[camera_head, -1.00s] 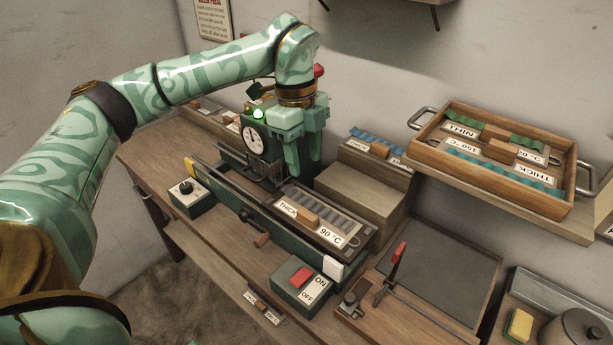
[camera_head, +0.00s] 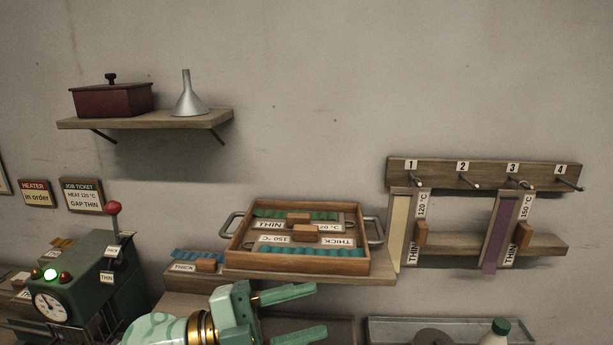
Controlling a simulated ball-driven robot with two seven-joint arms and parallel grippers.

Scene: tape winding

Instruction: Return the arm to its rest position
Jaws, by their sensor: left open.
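My left gripper (camera_head: 318,309) shows at the bottom middle of the head view, with its arm at the lower edge. Its two pale green fingers point right and stand apart, with nothing between them. It is below the wooden tray (camera_head: 232,262) in the picture, and I see no contact with it. The green machine (camera_head: 95,285) with a dial, a lit green lamp and a red-knobbed lever stands at the lower left, apart from the gripper. My right gripper is not in view.
The tray holds several labelled pieces and sits on a wall shelf (camera_head: 385,277). A higher shelf (camera_head: 150,121) holds a dark red box (camera_head: 112,100) and a funnel (camera_head: 187,97). A bottle (camera_head: 494,335) stands at the lower right.

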